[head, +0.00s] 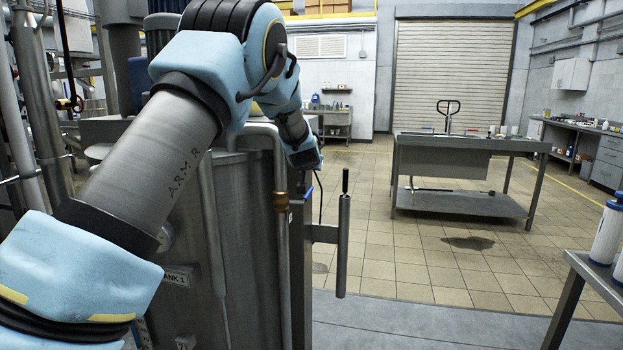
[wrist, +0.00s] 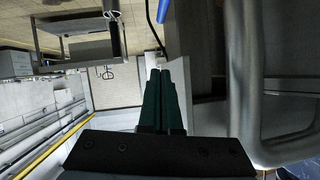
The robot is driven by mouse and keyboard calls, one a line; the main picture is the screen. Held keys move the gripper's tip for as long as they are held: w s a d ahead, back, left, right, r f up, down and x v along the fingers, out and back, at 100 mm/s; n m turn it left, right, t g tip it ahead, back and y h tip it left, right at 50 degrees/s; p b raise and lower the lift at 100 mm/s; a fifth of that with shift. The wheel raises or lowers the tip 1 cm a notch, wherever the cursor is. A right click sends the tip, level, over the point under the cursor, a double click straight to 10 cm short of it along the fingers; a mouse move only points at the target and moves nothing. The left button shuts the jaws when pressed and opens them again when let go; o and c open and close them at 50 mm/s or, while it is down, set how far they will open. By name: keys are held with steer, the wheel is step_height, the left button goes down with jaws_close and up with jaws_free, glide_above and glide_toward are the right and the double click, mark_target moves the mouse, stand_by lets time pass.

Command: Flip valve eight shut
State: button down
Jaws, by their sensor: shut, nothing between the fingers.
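My gripper (wrist: 160,74) shows in the wrist view with its two dark green fingers together and nothing between them. In the head view my arm reaches over the metal tank (head: 243,215), and the fingers cannot be made out there. A brass fitting (head: 281,202) sits on a pipe at the tank's right side, with a small blue part (head: 307,193) to its right. A blue piece (wrist: 163,11) also shows at the top of the wrist view, beyond the fingertips and apart from them. I cannot read a number eight on any valve.
The tank carries a "TANK 1" label (head: 177,277). A grey bent pipe (wrist: 240,90) runs close to the right of my fingers in the wrist view. An upright metal bar (head: 342,245) stands right of the tank. A steel table (head: 470,143) stands farther back, with open tiled floor before it.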

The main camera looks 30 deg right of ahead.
steer(key=shift+s+a+r, duration=0.55)
steer(key=shift+s+r, duration=0.3)
